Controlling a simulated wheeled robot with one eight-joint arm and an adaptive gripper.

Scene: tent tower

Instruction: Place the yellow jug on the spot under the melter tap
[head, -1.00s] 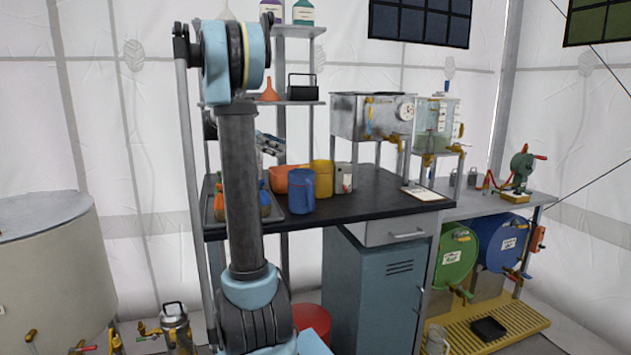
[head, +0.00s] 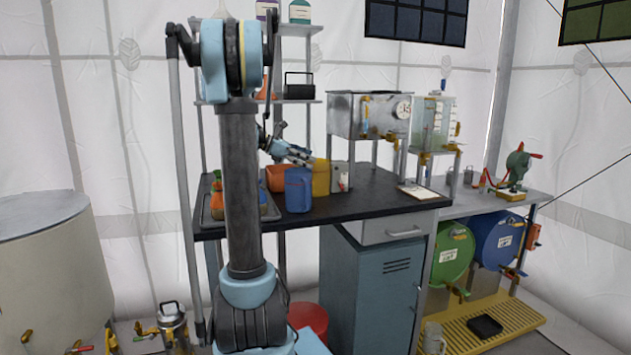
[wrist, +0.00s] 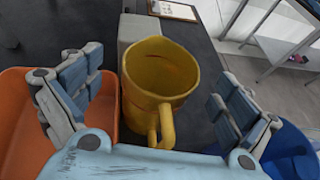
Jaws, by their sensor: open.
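The yellow jug (head: 321,178) stands upright on the dark bench top, between the blue jug (head: 298,192) and a grey-white container (head: 341,178). In the wrist view the yellow jug (wrist: 158,72) shows its open mouth, and its handle points towards my gripper. My gripper (head: 306,159) is open above and beside the jug; in the wrist view its fingers (wrist: 155,95) are spread to the left and right of the jug. The metal tank with a dial (head: 368,116), apparently the melter, stands on legs further right with yellow taps low on its front. I cannot make out a marked spot beneath it.
An orange container (head: 276,178) is close on the left, and the blue jug (wrist: 290,150) is close on the right in the wrist view. A clipboard (head: 417,192) lies at the bench's right end. Bare bench top lies in front of the tank's legs.

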